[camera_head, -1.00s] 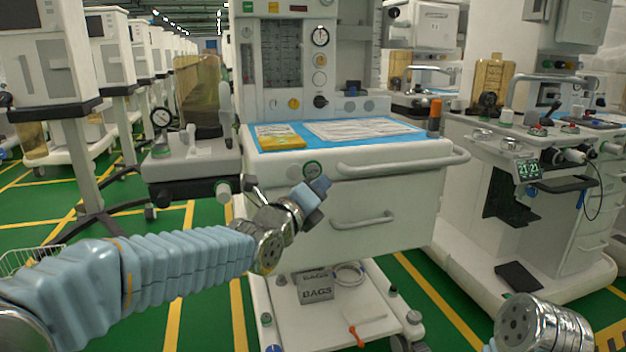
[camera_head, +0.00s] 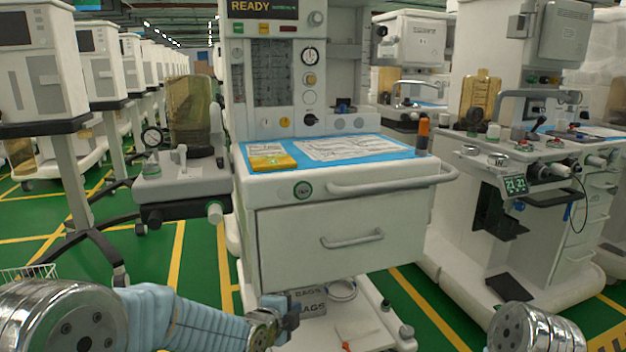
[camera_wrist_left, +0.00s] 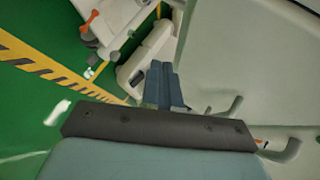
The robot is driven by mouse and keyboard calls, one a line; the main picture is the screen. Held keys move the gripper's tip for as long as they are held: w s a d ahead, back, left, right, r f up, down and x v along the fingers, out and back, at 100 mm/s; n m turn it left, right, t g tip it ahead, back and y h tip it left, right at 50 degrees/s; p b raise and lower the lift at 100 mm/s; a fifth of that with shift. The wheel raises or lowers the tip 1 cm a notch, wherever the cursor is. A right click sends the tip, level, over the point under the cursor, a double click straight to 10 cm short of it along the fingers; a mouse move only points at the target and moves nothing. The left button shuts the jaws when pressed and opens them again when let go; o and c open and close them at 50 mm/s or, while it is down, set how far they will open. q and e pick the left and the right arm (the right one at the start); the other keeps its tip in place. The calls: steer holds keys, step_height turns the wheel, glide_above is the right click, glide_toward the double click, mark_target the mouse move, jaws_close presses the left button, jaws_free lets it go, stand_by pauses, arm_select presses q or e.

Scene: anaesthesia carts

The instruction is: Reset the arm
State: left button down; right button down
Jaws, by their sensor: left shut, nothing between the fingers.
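My left arm comes in low at the left of the head view. Its gripper (camera_head: 290,312) is shut and empty, in front of the lower part of the central anaesthesia cart (camera_head: 340,222), below the drawer handle. The left wrist view shows its blue-grey fingers (camera_wrist_left: 163,84) together, with the cart's pale side to the right and green floor to the left. A rounded metal part of my right arm shows at the lower right of the head view; the right gripper is out of the frame.
A blue mat (camera_head: 325,152) with a yellow packet (camera_head: 270,162) and papers lies on the cart top. A box marked BAGS (camera_head: 308,303) sits on its lower shelf behind my gripper. A second cart (camera_head: 490,228) stands at the right.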

arm_select(q)
steer(key=s+a+f+n+g+y+p, duration=0.1)
steer(key=s+a+f+n+g, duration=0.2)
steer(key=s+f+n, duration=0.5)
steer(key=s+a+f+n+g+y+p, duration=0.1)
steer(key=s+a+f+n+g+p, duration=0.2)
steer(key=f, duration=0.8)
steer(key=s+f+n+g, duration=0.1)
steer(key=s+f+n, duration=0.1)
steer(key=s, duration=0.4)
steer(key=s+f+n+g, duration=0.2)
steer(key=s+f+n, duration=0.1)
steer(key=s+n, duration=0.2)
steer(key=s+f+n+g+h, duration=0.1)
steer(key=s+f+n, duration=0.1)
steer(key=s+n, duration=0.2)
steer(key=s, duration=0.3)
steer(key=shift+s+a+f+g, duration=0.2)
steer(key=shift+a+f+g, duration=0.1)
steer(key=shift+a+g, duration=0.1)
